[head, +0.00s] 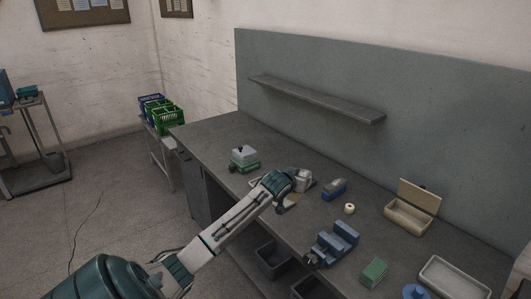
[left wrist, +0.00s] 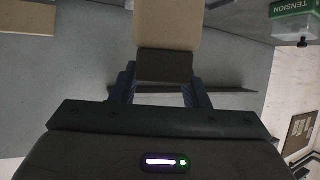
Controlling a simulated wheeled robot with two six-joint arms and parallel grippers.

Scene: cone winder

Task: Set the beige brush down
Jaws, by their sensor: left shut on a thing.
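The beige brush (left wrist: 167,25) sits between the fingers of my left gripper (left wrist: 160,90) in the left wrist view. Its broad beige part points away from the palm, and a dark part lies between the fingers. In the head view my left arm reaches over the grey workbench (head: 215,140), with the left gripper (head: 300,182) above its middle. I cannot tell whether the brush touches the bench. My right gripper is not in view.
A blue item (head: 334,189), a cream roll (head: 349,208) and a blue vise (head: 334,243) are to the right. Farther right are an open beige box (head: 408,216), a green block (head: 374,272) and a pale tray (head: 428,279).

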